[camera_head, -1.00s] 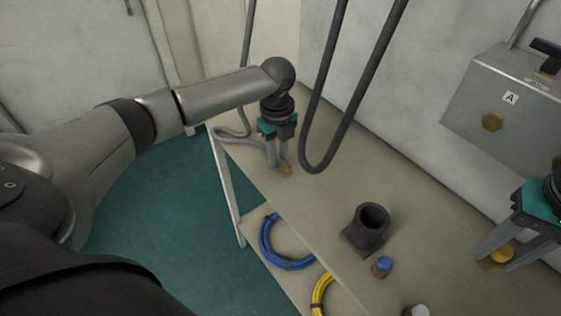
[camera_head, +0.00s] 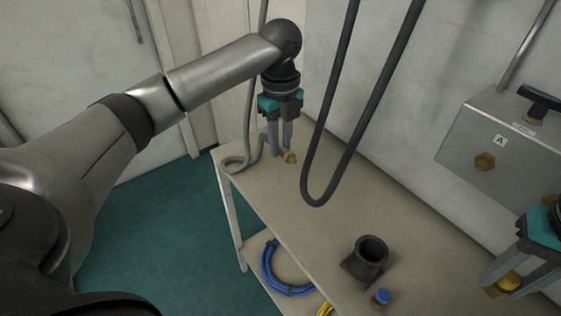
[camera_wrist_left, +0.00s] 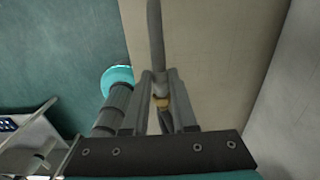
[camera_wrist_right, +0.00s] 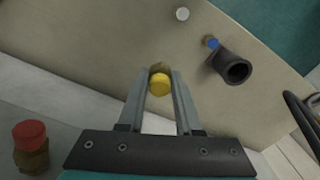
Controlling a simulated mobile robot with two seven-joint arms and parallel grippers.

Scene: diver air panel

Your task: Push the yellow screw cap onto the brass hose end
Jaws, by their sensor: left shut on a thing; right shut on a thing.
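The brass hose end (camera_head: 290,157) is at the tip of a grey hose (camera_head: 248,120). My left gripper (camera_head: 282,150) is shut on the hose beside this end, above the far end of the bench. The left wrist view shows the brass end (camera_wrist_left: 161,103) between the fingers. My right gripper (camera_head: 503,284) is shut on the yellow screw cap (camera_head: 509,281), far to the right. In the right wrist view the cap's yellow top (camera_wrist_right: 160,86) faces the camera, with a brass part behind it. The cap and hose end are well apart.
A dark hose hangs in a loop (camera_head: 318,200) between my grippers. A black pot-like holder (camera_head: 370,255) and a blue-topped cap (camera_head: 381,297) stand on the bench. A grey wall box (camera_head: 490,145) marked A is near my right gripper. A red-topped cap (camera_wrist_right: 30,140) shows in the right wrist view.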

